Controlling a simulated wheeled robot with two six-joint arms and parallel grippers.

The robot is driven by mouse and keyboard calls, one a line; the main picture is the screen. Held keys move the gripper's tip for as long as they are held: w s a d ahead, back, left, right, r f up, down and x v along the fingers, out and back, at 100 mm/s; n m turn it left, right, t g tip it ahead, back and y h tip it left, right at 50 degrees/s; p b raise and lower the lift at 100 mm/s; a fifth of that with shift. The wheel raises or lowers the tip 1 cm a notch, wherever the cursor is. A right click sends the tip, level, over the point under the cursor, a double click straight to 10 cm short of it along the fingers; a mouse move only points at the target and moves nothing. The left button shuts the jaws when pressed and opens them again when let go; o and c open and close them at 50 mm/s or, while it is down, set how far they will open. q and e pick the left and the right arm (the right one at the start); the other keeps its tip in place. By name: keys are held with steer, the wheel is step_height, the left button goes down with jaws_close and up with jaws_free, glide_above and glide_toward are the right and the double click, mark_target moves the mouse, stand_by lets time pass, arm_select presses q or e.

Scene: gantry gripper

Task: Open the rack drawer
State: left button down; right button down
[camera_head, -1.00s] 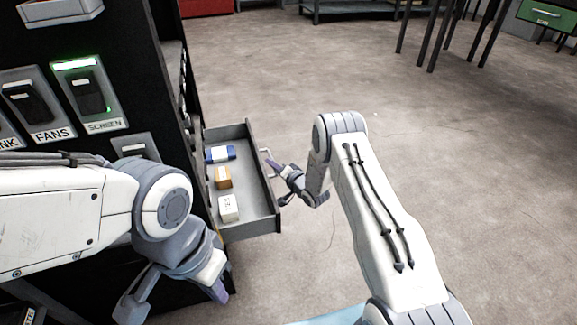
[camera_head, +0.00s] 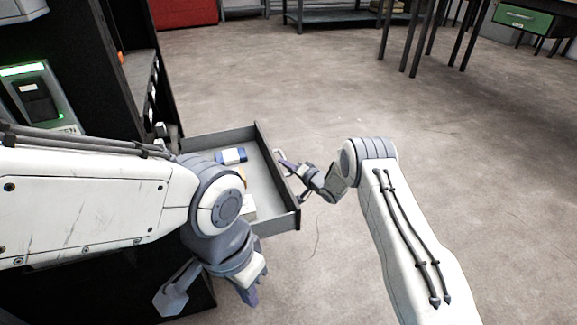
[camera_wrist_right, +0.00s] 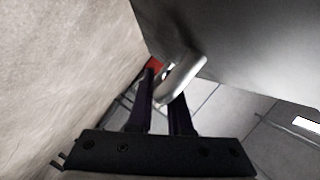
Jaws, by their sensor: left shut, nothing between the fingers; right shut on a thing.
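The rack drawer (camera_head: 278,178) is pulled out of the black rack (camera_head: 92,85) and shows its open inside. A blue-and-white box (camera_head: 231,156), part of an orange box (camera_head: 242,176) and a pale box (camera_head: 248,208) lie in it; my left arm partly hides them. My right gripper (camera_head: 287,168) is shut on the drawer handle (camera_head: 279,156) at the drawer's front. In the right wrist view the light handle (camera_wrist_right: 183,76) sits between the dark fingers (camera_wrist_right: 163,100). My left gripper (camera_head: 250,292) is shut and empty, in front of the rack below the drawer.
A lit switch panel (camera_head: 40,97) is on the rack at left. The concrete floor to the right of the drawer is clear. A dark-legged table with a green drawer (camera_head: 523,18) and a red cabinet (camera_head: 183,12) stand far back.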

steer(key=c, duration=0.8)
jaws_free()
steer(key=shift+c, duration=0.2)
steer(key=shift+s+d, duration=0.1)
steer(key=shift+s+d+r+p, duration=0.2)
steer(key=shift+s+d+p, duration=0.05)
steer(key=shift+p, duration=0.15)
steer(key=p+v, duration=0.5)
steer(key=v, duration=0.4)
steer(key=shift+s, duration=0.35)
